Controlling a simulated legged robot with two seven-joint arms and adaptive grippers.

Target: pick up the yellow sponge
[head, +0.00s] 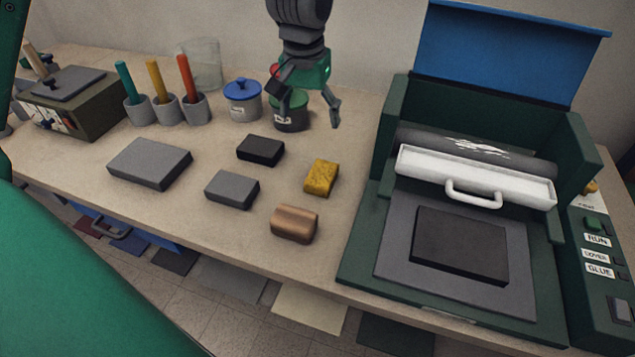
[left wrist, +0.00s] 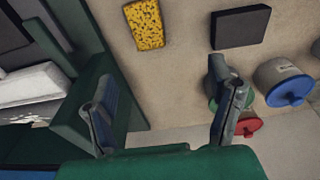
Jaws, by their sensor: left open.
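The yellow sponge (head: 321,178) lies flat on the table in the head view, right of the dark blocks and behind the copper-brown block. It also shows at the top of the left wrist view (left wrist: 145,25), beyond the fingers. My left gripper (head: 309,120) hangs above the back of the table, behind the sponge and apart from it, in front of the green-lidded pot. Its fingers are spread with nothing between them, as the left wrist view (left wrist: 160,85) also shows. My right gripper is not seen.
A black block (head: 260,150), a grey block (head: 232,189) and a copper-brown block (head: 295,224) lie near the sponge. A blue-lidded pot (head: 243,103) and the green-lidded pot (head: 290,123) stand behind. A green press (head: 350,262) with a raised blue lid (head: 510,50) stands right.

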